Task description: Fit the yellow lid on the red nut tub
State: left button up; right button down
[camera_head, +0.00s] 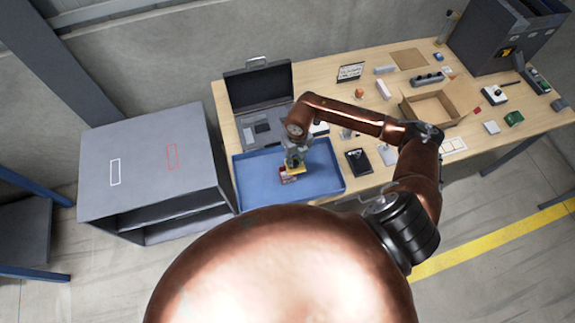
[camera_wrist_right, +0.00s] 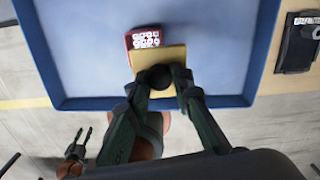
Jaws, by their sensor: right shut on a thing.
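My right gripper (camera_head: 294,162) is over the blue tray and also shows in the right wrist view (camera_wrist_right: 160,76). It is shut on the dark round knob (camera_wrist_right: 155,77) of the yellow lid (camera_wrist_right: 173,56). The red nut tub (camera_wrist_right: 145,39) stands in the tray with pale nuts showing in it. In the wrist view the lid covers part of the tub and is shifted toward the gripper side. Whether they touch cannot be told.
The blue tray (camera_head: 330,184) has raised walls and clear floor around the tub. An open dark case (camera_head: 258,92) stands behind it. A black device (camera_head: 359,160) lies right of the tray. A cardboard box (camera_head: 437,107) and a grey cabinet (camera_head: 150,165) flank the area.

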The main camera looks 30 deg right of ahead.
jog(key=f, duration=0.1)
jog(key=w+a+f, duration=0.1)
jog(key=a+f, duration=0.1)
jog(key=shift+w+a+f+p, duration=0.1)
jog(key=shift+w+f+p, duration=0.05)
jog(key=shift+w+p, duration=0.2)
notch_tip(320, 180, down, 2)
jog(key=shift+a+f+p, duration=0.1)
jog(key=shift+p, duration=0.5)
jog(key=shift+f, duration=0.5)
pick_arm(q)
jog(key=shift+w+r, duration=0.15)
jog(key=shift+r, duration=0.45)
jog(key=shift+w+r, duration=0.15)
jog(key=shift+r, duration=0.45)
jog(key=shift+f, duration=0.1)
pick_arm(e)
jog(key=shift+f, duration=0.1)
jog(key=c, duration=1.7)
grip_release()
pick_arm(q)
notch_tip(320, 180, down, 3)
jog(key=b, duration=0.2)
jog(key=shift+s+b, duration=0.1)
jog(key=shift+b, duration=0.3)
pick_arm(e)
jog(key=r, duration=1.2)
jog(key=shift+d+r, duration=0.1)
jog(key=shift+d, duration=0.1)
